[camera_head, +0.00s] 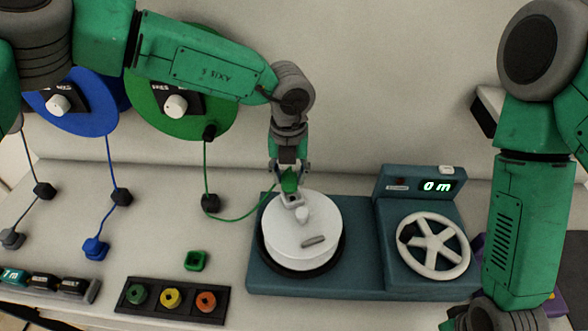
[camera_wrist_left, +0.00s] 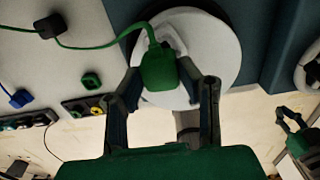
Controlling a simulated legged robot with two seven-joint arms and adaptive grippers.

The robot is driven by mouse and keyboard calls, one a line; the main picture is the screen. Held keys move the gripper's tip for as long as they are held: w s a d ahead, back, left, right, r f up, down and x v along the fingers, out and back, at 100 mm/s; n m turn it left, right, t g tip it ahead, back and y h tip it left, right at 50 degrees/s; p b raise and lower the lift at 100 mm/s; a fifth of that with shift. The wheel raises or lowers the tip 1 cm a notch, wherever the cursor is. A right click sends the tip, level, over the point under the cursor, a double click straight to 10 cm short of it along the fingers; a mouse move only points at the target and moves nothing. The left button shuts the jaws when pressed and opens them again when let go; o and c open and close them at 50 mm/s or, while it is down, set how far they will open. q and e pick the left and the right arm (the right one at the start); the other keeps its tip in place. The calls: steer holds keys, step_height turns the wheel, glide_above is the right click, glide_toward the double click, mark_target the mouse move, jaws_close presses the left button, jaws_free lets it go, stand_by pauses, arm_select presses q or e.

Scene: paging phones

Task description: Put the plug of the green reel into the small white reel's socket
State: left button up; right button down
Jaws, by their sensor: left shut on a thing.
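The green plug (camera_head: 290,181) is between the fingers of my left gripper (camera_head: 289,172), which is shut on it. The plug also shows in the left wrist view (camera_wrist_left: 158,68). It is at the pale socket piece (camera_head: 299,205) on top of the small white reel (camera_head: 300,245); I cannot tell whether it is seated in it. The green cord (camera_head: 240,217) runs from the plug to the green reel (camera_head: 150,112) on the wall. My right gripper shows in the left wrist view (camera_wrist_left: 290,118), open and empty, away from the white reel.
The white reel sits on a teal base (camera_head: 365,285) with a white handwheel (camera_head: 433,245) and a display reading 0 m (camera_head: 438,186). A blue reel (camera_head: 85,105) hangs left. A green socket piece (camera_head: 196,261) and a black button tray (camera_head: 172,300) lie on the table.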

arm_select(q)
steer(key=shift+d, duration=0.55)
steer(key=shift+d+r, duration=0.1)
steer(key=shift+d, duration=0.1)
steer(key=shift+a+p, duration=0.35)
steer(key=shift+p, duration=0.15)
steer(key=shift+a, duration=0.55)
steer(key=shift+d+f, duration=0.45)
steer(key=shift+d, duration=0.35)
steer(key=shift+f+b, duration=0.2)
steer(key=shift+b, duration=0.1)
arm_select(e)
steer(key=shift+d+r, duration=0.1)
steer(key=shift+d, duration=0.45)
arm_select(q)
steer(key=shift+a+f, duration=0.25)
steer(key=shift+f, duration=0.1)
arm_select(e)
steer(key=shift+a, duration=0.45)
arm_select(q)
steer(key=shift+d, duration=0.4)
arm_select(e)
steer(key=shift+d, duration=0.35)
